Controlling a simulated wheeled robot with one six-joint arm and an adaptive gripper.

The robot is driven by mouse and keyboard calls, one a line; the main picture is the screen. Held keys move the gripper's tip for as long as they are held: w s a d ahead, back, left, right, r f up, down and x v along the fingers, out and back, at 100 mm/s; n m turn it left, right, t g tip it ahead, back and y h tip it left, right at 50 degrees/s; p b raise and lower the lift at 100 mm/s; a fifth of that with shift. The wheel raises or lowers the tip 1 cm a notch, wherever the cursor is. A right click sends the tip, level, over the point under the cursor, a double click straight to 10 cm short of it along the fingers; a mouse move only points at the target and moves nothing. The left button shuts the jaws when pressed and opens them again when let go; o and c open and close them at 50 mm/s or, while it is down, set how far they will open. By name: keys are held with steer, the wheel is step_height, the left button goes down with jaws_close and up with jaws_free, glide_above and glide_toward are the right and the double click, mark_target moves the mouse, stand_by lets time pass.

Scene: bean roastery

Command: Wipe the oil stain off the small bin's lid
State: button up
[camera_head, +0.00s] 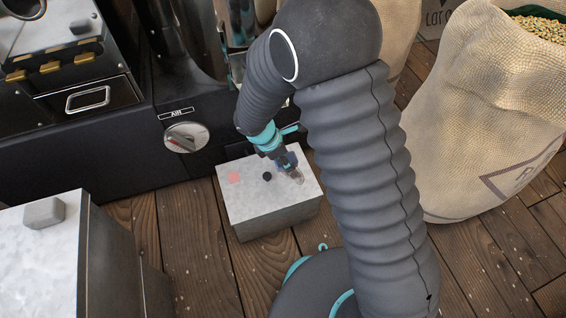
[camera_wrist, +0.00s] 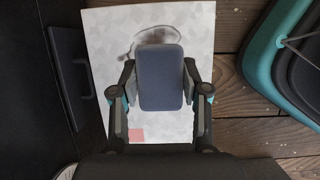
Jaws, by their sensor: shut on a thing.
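The small bin (camera_head: 278,215) stands on the wood floor in front of the roaster, with a pale grey speckled lid. My gripper (camera_head: 284,160) is over the lid's back right part, shut on a blue-grey block (camera_wrist: 161,77), perhaps a sponge. A faint brownish, glossy patch (camera_head: 297,177) shows on the lid beside the block. In the wrist view, a curved grey outline (camera_wrist: 141,38) shows on the lid, partly hidden by the block. I cannot tell whether the block touches the lid.
The dark roaster with an AIR dial (camera_head: 186,137) stands close behind the bin. A burlap sack of beans (camera_head: 480,110) stands at the right. A larger metal-topped box (camera_head: 38,250) with a grey block (camera_head: 44,213) on it is at the front left. Bare floor lies between the boxes.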

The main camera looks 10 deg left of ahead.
steer(key=shift+s+a+f, duration=0.25)
steer(key=shift+s+f, duration=0.2)
steer(key=shift+f, duration=0.2)
steer(key=b, duration=0.5)
glide_above(288, 180)
steer(key=a, duration=0.1)
steer(key=shift+s+a+f, duration=0.1)
steer(key=shift+s+f, duration=0.05)
steer(key=shift+f, duration=0.85)
steer(key=shift+s+a+f, duration=0.1)
steer(key=shift+s+f, duration=0.05)
steer(key=shift+f, duration=0.8)
steer(key=shift+s+f, duration=0.15)
steer(key=shift+f, duration=0.85)
steer(key=shift+f+b, duration=0.7)
steer(key=shift+f, duration=0.3)
steer(key=shift+d, duration=0.15)
